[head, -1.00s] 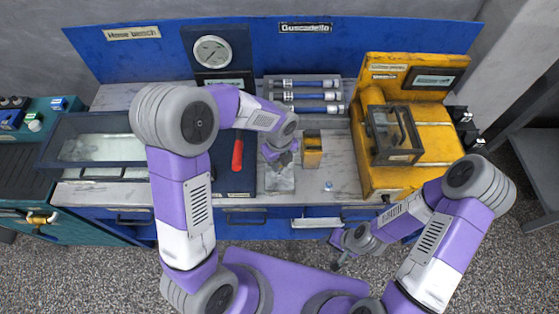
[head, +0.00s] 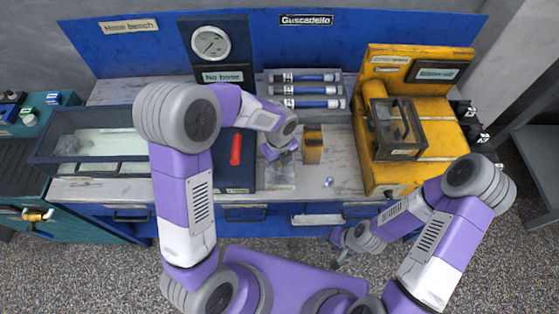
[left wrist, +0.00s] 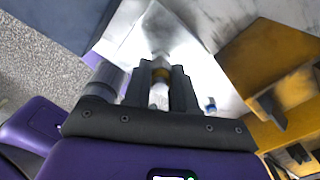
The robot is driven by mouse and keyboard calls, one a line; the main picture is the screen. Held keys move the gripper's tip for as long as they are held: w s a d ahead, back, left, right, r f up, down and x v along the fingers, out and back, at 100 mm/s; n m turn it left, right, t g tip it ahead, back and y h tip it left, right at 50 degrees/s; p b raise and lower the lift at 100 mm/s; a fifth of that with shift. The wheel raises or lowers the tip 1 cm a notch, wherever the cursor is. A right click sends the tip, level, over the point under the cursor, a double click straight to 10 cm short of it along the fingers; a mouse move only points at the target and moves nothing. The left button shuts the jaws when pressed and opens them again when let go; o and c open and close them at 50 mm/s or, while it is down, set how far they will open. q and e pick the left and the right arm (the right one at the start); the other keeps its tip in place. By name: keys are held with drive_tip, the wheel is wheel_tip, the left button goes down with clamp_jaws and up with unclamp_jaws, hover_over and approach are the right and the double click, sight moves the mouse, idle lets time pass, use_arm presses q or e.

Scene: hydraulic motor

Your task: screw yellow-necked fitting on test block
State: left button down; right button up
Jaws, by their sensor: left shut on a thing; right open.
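My left gripper (head: 280,154) is over the pale metal test block (head: 281,179) on the bench. In the left wrist view its dark fingers (left wrist: 161,88) are shut on the yellow-necked fitting (left wrist: 161,74), whose yellow band shows between the tips. The fitting points toward the shiny block (left wrist: 142,36); I cannot tell whether its end is seated there. In the head view the gripper hides the fitting. My right gripper (head: 339,256) is open and empty, low in front of the bench drawers.
A small blue-and-white part (head: 328,182) lies right of the block. A yellow box (head: 312,148) stands behind it. The blue gauge stand (head: 222,76) with a red handle is left, the yellow machine (head: 440,140) right.

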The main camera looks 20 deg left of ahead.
idle(0.3)
use_arm(q)
drive_tip(key=shift+s+f, duration=0.1)
drive_tip(key=shift+f, duration=0.35)
idle(0.4)
drive_tip(key=m+p, duration=0.2)
drive_tip(key=m, duration=0.1)
drive_tip(key=shift+r, duration=0.1)
drive_tip(key=shift+m+p, duration=0.65)
drive_tip(key=shift+m, duration=0.55)
drive_tip(key=shift+f, duration=0.2)
